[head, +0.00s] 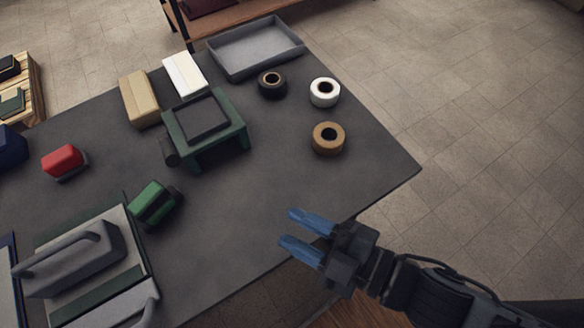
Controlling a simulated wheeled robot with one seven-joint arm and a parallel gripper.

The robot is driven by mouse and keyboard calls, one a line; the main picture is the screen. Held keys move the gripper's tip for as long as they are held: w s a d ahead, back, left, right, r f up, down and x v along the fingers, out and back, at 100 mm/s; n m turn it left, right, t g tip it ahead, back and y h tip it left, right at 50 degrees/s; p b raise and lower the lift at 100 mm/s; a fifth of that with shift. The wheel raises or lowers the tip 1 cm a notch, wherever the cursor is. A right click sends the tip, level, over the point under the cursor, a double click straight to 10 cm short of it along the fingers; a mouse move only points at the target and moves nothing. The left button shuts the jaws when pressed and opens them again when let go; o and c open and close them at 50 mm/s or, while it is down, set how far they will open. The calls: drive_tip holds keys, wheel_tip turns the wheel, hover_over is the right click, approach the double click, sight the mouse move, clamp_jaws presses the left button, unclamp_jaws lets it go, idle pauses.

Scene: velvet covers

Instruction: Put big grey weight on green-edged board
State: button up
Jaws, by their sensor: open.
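A big grey weight (78,262) with a long bar handle is at the lower left of the head view. It appears to rest on a pale board (138,262) with dark green edges, covering much of its left part. From this angle I cannot tell whether its whole base is on the board. My gripper (286,228) is open and empty, with blue fingers pointing left. It is over the table's near right edge, well to the right of the weight and board.
On the dark table (240,210) are a green stand (205,130), a green block (153,203), a red-topped block (63,161), tape rolls (328,138), and a grey tray (255,47). Another grey handle (135,310) is cut off at the bottom. The table is clear left of my gripper.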

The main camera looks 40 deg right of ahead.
drive_tip(key=s+d+r+m+h, duration=0.6)
drive_tip(key=s+d+r+m, duration=0.2)
drive_tip(key=s+d+m, duration=0.3)
drive_tip(key=shift+s+r+m, duration=0.2)
drive_tip(key=shift+s+m, duration=0.2)
drive_tip(key=shift+m, duration=0.6)
